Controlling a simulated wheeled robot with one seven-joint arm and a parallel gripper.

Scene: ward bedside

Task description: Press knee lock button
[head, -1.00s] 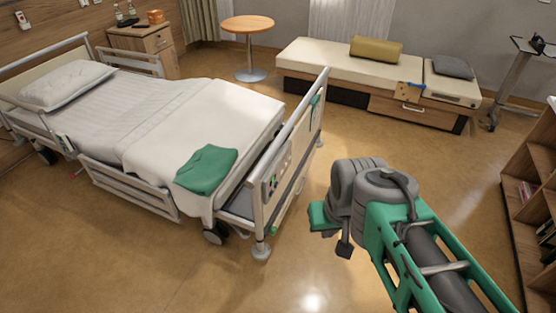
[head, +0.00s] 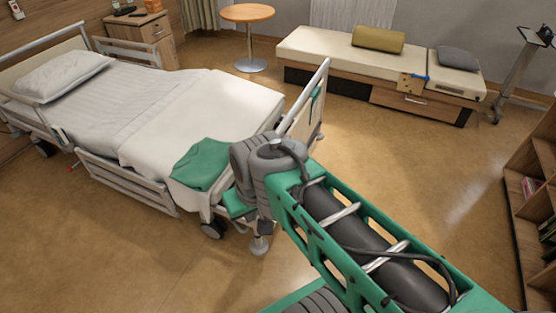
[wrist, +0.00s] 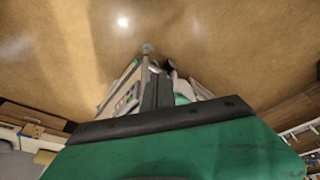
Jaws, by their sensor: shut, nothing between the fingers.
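The bed (head: 95,120) stands at the left with its footboard (head: 318,88) towards me. The knee lock button cannot be made out. The control panel on the outer face of the footboard is hidden behind my arm in the head view. My gripper (head: 264,228) is low at the foot end of the bed, in front of the footboard. In the wrist view my shut, empty gripper (wrist: 158,88) points at the footboard (wrist: 120,95), which is seen steeply and partly covered. I cannot tell whether the fingers touch anything.
A green folded cloth (head: 201,163) lies on the bed's foot end. A bench (head: 340,57) with cushions stands along the back wall, a round table (head: 247,13) beside it. A bookshelf (head: 527,185) is at the right. The floor (head: 430,170) between is clear.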

